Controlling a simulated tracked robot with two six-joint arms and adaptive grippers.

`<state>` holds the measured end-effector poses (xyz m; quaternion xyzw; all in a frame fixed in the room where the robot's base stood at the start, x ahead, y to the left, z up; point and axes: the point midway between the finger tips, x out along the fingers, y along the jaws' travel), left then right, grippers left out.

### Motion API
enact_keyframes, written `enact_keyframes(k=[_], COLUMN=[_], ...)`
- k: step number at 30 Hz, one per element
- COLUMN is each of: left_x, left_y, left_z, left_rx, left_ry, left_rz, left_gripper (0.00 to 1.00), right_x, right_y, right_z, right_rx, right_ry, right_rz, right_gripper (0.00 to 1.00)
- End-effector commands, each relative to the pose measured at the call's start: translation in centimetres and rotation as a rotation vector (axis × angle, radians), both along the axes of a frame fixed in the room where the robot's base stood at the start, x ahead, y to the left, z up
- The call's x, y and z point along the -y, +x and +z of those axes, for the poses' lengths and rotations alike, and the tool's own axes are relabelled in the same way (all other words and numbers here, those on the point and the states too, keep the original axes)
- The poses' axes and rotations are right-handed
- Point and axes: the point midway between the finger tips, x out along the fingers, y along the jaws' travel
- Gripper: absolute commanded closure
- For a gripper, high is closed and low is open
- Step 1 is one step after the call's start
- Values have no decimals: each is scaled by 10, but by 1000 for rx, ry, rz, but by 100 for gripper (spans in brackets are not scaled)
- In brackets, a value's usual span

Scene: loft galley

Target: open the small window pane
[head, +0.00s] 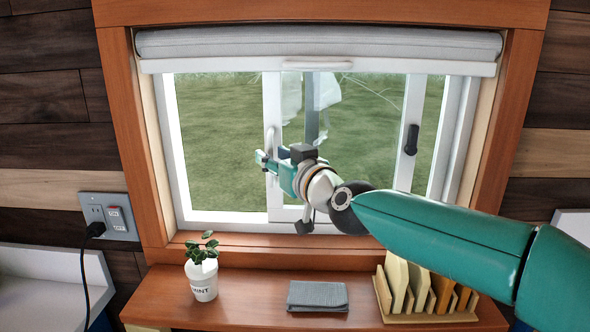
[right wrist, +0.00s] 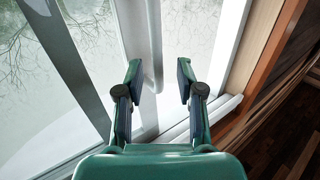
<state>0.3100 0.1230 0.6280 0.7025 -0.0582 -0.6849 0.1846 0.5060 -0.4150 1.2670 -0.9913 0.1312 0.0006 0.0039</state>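The window (head: 222,218) has a white frame set in a brown wooden surround. Its small pane (head: 350,125) has a white left stile with a slim upright white handle (head: 270,138); the handle also shows in the right wrist view (right wrist: 152,45). A black latch (head: 411,139) sits on the stile farther right. My right gripper (head: 263,160) is at the handle's lower part. In the right wrist view its fingers (right wrist: 161,78) are apart, with the handle's lower end between them, nearer the left finger. Contact cannot be told. My left gripper is not in view.
A rolled white blind (head: 320,45) covers the window's top. On the wooden sill shelf (head: 250,300) stand a potted plant (head: 203,280), a folded grey cloth (head: 317,295) and a wooden rack (head: 425,316) below my right arm. A wall outlet (head: 108,216) with a plugged cord is left.

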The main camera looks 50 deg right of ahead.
Motion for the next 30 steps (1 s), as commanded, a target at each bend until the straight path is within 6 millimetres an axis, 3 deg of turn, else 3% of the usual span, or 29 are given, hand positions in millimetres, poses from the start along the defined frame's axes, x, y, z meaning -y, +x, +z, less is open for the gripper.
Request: enact_keyframes(k=[6,12,18,30], left_x=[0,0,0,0], left_y=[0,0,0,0], left_z=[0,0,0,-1], left_rx=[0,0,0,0], left_ry=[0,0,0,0], left_rz=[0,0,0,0], left_gripper=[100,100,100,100], right_x=[-12,-20,-23,-23], right_y=[-47,-75,-86,-87], right_z=[1,-1,-2,-2], right_rx=[4,1,-2,-2], right_ry=[1,2,1,1], right_rz=[1,1,2,2], right_gripper=[63,63,63,63])
